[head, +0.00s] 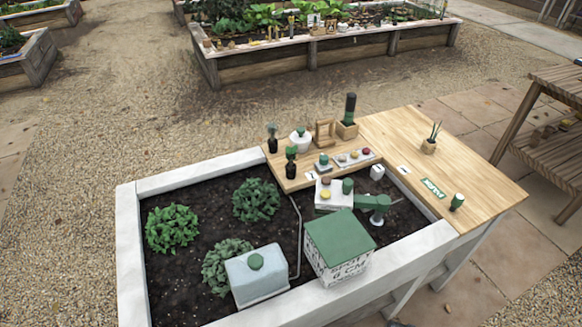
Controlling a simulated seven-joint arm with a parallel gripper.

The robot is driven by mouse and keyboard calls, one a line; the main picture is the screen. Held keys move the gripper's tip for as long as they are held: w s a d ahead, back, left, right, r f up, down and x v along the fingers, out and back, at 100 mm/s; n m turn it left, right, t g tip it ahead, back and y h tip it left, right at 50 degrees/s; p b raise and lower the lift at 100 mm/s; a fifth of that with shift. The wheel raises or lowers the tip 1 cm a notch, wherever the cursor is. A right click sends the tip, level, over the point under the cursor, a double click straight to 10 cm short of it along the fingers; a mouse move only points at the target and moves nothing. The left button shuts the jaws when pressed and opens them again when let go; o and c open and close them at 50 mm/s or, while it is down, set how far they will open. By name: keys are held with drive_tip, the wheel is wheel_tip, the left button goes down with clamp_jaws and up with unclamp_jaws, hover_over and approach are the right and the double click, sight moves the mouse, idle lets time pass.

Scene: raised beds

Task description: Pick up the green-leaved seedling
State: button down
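A small seedling with thin upright green leaves (435,131) stands in a light wooden pot (429,147) on the right part of the wooden top. In the soil of the white bed grow leafy green plants: a bright green one (172,228) at left, a darker one (256,200) in the middle and a grey-green one (224,264) lower down. I cannot tell for certain which plant is the named seedling. The small pot stands upright with clear wood around it. I cannot make out my gripper in the head view.
A white box with a green roof (338,238), a pale lidded box (256,276) and a green jointed piece (368,201) stand at the front. Small dark pots, a white jar (300,140) and a tray (354,158) crowd the back-left wood.

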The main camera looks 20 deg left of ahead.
drive_tip(key=c, duration=1.8)
unclamp_jaws()
drive_tip(key=o, duration=0.8)
